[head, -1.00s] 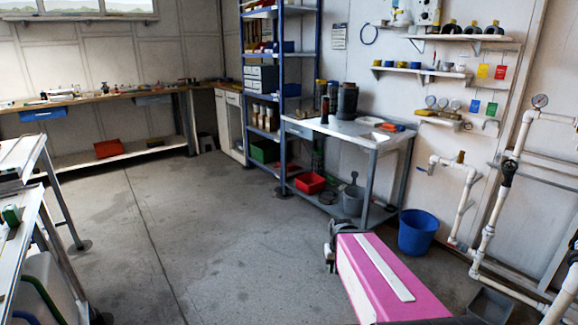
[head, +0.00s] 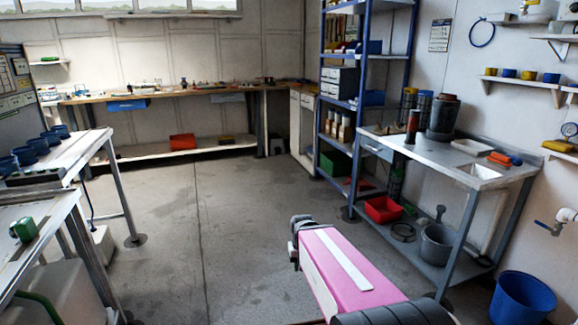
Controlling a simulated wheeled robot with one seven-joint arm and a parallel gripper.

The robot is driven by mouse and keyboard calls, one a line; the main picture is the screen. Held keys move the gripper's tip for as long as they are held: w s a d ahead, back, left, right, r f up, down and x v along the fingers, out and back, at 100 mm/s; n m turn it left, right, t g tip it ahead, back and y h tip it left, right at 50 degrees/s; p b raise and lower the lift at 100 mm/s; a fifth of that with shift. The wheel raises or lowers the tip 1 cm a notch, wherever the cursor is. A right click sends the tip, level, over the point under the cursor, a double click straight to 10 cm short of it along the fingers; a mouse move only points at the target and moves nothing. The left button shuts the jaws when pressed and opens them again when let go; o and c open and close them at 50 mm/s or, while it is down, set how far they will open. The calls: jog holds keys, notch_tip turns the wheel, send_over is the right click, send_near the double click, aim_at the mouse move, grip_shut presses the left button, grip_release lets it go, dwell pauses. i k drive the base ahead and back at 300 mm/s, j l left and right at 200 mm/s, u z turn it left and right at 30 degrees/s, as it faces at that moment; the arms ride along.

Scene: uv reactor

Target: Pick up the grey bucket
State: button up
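The grey bucket (head: 437,246) stands upright on the lower shelf of the grey workbench at the right. A grey tool with a rounded head shows at its rim, and I cannot tell whether it is inside or behind. My gripper (head: 297,226) is the dark end of my pink arm, low in the middle of the view. It is to the left of the bucket and apart from it. Its fingers are too small and dark to tell open from shut.
A red bin (head: 382,209) and a dark ring (head: 403,232) lie on the same shelf. The workbench top (head: 430,150) and its legs surround the bucket. A blue bucket (head: 522,300) stands on the floor at right. Tables line the left side. The middle floor (head: 220,230) is clear.

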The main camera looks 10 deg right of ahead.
aim_at(438, 241)
jog(key=i+z, duration=0.2)
jog(key=i, duration=0.7)
jog(key=i+j+z, duration=0.2)
jog(key=i, duration=0.7)
jog(key=i+j+z, duration=0.1)
jog(key=i+z, duration=0.3)
jog(key=i+j+z, duration=0.1)
jog(key=z, duration=0.3)
jog(key=i+j+z, duration=0.5)
jog(key=z, duration=0.25)
jog(key=i+j+z, duration=0.15)
jog(key=z, duration=0.3)
jog(key=i+j+z, duration=0.15)
jog(key=z, duration=0.35)
jog(key=j+z, duration=0.45)
jog(key=i+j+z, duration=0.1)
jog(key=j+z, duration=0.15)
jog(key=z, duration=0.2)
